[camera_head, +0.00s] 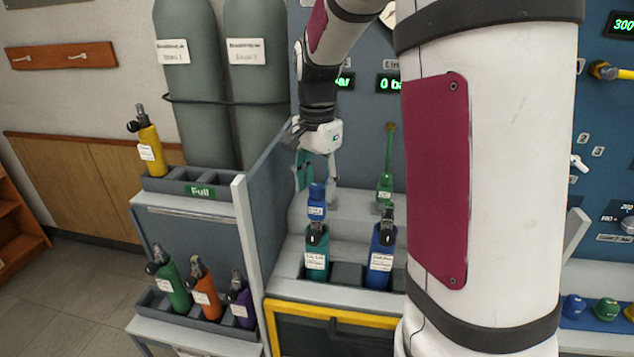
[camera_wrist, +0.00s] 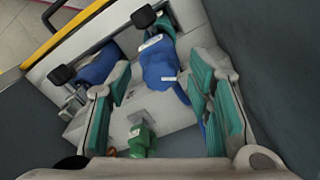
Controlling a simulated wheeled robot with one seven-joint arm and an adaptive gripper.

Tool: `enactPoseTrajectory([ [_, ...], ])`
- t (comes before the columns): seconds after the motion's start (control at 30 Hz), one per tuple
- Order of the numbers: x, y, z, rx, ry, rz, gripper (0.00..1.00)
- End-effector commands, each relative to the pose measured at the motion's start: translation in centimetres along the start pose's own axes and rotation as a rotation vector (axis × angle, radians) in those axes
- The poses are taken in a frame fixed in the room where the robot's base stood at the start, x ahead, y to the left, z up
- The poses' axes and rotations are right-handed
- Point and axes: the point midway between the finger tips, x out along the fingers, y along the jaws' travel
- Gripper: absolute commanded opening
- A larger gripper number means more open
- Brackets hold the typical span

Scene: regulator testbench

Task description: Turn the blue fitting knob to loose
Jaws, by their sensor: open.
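The blue fitting (camera_head: 317,200), with a white label, stands on the bench behind the teal cylinder (camera_head: 316,252). My gripper (camera_head: 317,178) is open, pointing down, just above the blue fitting. In the wrist view the blue fitting (camera_wrist: 160,66) lies between the two teal finger pads of my gripper (camera_wrist: 160,85), nearer the top of the picture. No contact shows, and I cannot tell how deep the fitting sits between the fingers. The knob's mark, if any, is not readable. The lower part of the fitting is hidden behind the teal cylinder in the head view.
A blue cylinder (camera_head: 381,252) stands right of the teal one in the same rack. A green fitting (camera_head: 385,180) rises behind it. A grey side panel (camera_head: 268,200) stands close to the left. My arm hides much of the right side.

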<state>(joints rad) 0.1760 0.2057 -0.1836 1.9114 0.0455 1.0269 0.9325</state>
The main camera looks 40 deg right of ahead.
Motion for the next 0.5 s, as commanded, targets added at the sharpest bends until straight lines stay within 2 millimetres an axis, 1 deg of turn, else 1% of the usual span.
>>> enactPoseTrajectory([
  [0.03,-0.01,0.0,0.0,0.0,0.0,0.0,0.42],
  [0.07,-0.01,0.0,0.0,0.0,0.0,0.0,0.35],
  [0.1,-0.01,0.0,0.0,0.0,0.0,0.0,0.26],
  [0.17,-0.02,0.0,0.0,0.0,0.0,0.0,0.13],
  [0.2,-0.02,0.0,-0.01,0.0,0.0,0.0,0.04],
  [0.23,-0.02,0.0,0.0,0.0,0.0,0.0,0.0],
  [0.5,-0.04,0.01,0.0,-0.014,0.0,0.001,0.0],
])
